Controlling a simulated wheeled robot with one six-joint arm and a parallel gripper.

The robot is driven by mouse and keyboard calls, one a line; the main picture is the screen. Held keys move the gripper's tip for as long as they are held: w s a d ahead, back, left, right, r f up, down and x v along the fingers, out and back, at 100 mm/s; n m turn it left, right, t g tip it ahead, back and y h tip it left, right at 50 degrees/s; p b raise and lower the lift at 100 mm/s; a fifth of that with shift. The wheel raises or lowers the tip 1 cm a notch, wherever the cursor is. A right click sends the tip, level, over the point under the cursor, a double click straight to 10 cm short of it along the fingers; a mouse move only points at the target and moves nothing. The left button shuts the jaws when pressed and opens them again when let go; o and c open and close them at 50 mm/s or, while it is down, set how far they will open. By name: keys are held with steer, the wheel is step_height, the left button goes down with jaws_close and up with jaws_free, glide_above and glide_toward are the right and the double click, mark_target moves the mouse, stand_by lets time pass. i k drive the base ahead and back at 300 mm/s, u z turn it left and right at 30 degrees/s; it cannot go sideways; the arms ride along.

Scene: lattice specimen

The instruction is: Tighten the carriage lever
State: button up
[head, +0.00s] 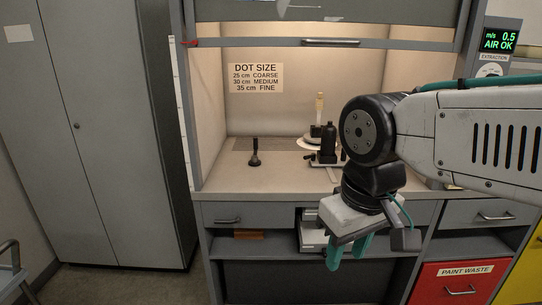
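A dark upright device (327,146), seemingly the carriage assembly, stands on the bench inside the fume hood, right of centre. A pale yellow upright piece (320,104) rises from it, and a white disc (309,143) is beside it. My arm covers the device's right side. I cannot make out the carriage lever at this size. My gripper (347,262) points down in front of the hood, below and to the right of the device, apart from it. Its two teal fingers are spread with a gap and hold nothing visible.
A small black stand-like object (255,153) is upright on the bench (222,178) to the left. The raised sash (330,42) spans the hood's top. Drawers and a red paint-waste bin (458,288) are below. A grey cabinet (118,130) is at left.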

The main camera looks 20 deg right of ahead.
mark_target(313, 156)
steer(key=u, duration=0.65)
steer(key=i, duration=1.35)
steer(key=z, duration=0.65)
steer(key=i, duration=0.45)
steer(key=z, duration=0.4)
